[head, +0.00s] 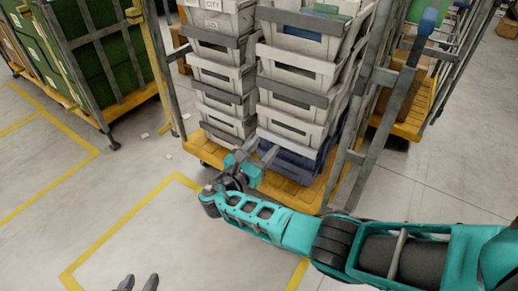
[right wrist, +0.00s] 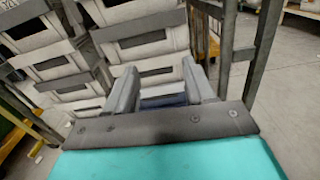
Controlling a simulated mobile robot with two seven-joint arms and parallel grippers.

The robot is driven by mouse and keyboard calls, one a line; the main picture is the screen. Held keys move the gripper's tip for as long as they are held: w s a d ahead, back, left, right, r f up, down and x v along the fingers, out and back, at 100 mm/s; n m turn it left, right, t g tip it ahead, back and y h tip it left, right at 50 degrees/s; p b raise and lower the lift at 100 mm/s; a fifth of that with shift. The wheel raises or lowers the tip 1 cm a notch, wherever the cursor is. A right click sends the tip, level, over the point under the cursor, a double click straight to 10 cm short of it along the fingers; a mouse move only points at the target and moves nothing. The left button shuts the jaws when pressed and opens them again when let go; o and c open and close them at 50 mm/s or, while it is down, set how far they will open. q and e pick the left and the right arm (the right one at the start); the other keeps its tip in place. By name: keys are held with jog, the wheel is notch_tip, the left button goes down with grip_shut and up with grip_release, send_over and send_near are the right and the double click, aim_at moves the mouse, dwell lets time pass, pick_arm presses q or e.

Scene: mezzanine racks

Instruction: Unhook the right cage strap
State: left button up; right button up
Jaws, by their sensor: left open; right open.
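The roll cage holds stacked grey trays (head: 300,75) on a yellow base (head: 285,187). Its right side has grey metal uprights (head: 365,100), also seen in the right wrist view (right wrist: 228,45). I cannot clearly make out a separate strap. My right gripper (head: 259,150) is in front of the lower trays, left of the right uprights. In the right wrist view its two fingers (right wrist: 160,84) are apart with nothing between them, pointing at the trays. My left gripper (head: 137,283) shows only its fingertips at the bottom left, apart and empty.
A cage with green contents (head: 105,60) stands to the left. Another cage with a yellow base (head: 410,125) is at the right, near a blue-topped post (head: 428,20). Yellow lines (head: 125,222) mark the floor, which is mostly clear in front.

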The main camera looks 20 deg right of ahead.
pick_arm(q)
jog(key=shift+s+a, duration=0.2)
jog(key=shift+a, duration=0.15)
pick_arm(e)
jog(key=shift+s+a, duration=0.15)
jog(key=shift+f, duration=0.1)
jog(key=s+a+f+m+g+y, duration=0.2)
jog(key=s+a+f+m+y, duration=0.1)
jog(key=s+f+m+y, duration=0.4)
jog(key=s+a+f+m+g+y, duration=0.25)
jog(key=s+f+m+y, duration=0.2)
jog(key=s+f, duration=0.45)
pick_arm(q)
jog(key=s+a+r+y+p, duration=0.1)
jog(key=a+r+p, duration=0.2)
jog(key=r+p, duration=0.8)
jog(key=p, duration=0.4)
jog(key=shift+s, duration=0.2)
pick_arm(e)
jog(key=s+d+r+m+t+y, duration=0.1)
jog(key=s+r+m, duration=0.2)
jog(key=r, duration=0.4)
jog(key=s+d+r+m+t+y, duration=0.1)
jog(key=s+r+m+t+y, duration=0.1)
jog(key=r+m, duration=0.2)
jog(key=s+d+r+m+t+y, duration=0.1)
jog(key=s+r+m, duration=0.2)
jog(key=r, duration=0.7)
jog(key=shift+s+d+r+m+y, duration=0.35)
jog(key=shift+m, duration=0.2)
